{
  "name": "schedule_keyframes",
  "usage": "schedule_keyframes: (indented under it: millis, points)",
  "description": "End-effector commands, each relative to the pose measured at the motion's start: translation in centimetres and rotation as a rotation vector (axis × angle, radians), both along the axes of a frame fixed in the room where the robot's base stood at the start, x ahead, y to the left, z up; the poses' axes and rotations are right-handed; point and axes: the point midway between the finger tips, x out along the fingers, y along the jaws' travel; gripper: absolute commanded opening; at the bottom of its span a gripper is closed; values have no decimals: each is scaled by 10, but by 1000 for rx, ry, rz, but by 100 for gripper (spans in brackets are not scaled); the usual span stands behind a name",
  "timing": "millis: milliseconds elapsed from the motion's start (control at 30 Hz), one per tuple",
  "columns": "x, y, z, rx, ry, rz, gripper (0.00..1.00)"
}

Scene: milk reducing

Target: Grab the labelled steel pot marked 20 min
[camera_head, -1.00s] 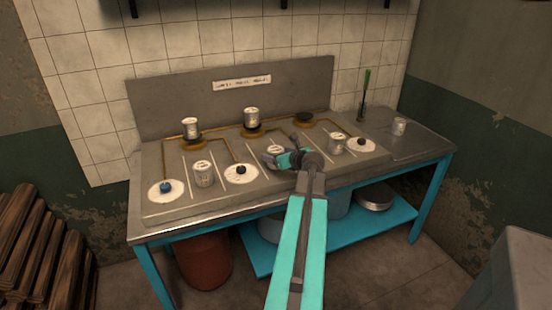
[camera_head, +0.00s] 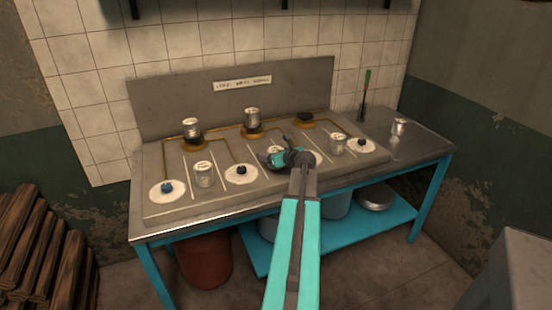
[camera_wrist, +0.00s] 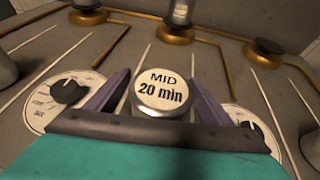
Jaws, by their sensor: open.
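The steel pot marked "MID 20 min" (camera_wrist: 163,93) shows its round white labelled lid in the wrist view. It stands on the stove top between two dials. My gripper (camera_wrist: 160,95) is open, with one dark finger on each side of the pot. I cannot tell whether either finger touches it. The pot's lower part is hidden behind the gripper's front edge. In the head view my gripper (camera_head: 272,158) is low over the middle of the stove and largely hides this pot.
Two pots (camera_head: 191,127) (camera_head: 252,117) stand on the back burners; a third burner (camera_head: 305,119) is empty. Other pots stand at front left (camera_head: 204,174), right (camera_head: 337,144) and far right (camera_head: 398,127). Dials (camera_head: 241,171) line the front. A green-handled tool (camera_head: 366,82) stands at the back right.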

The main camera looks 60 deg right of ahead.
Motion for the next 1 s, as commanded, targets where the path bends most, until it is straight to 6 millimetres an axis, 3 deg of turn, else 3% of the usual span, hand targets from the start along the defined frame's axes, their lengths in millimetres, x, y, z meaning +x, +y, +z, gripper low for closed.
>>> schedule_keyframes:
  millis: [700, 1000]
  points:
    - [6, -3, -3, 0, 0, -1, 75]
    - [6, -3, -3, 1, 0, 0, 24]
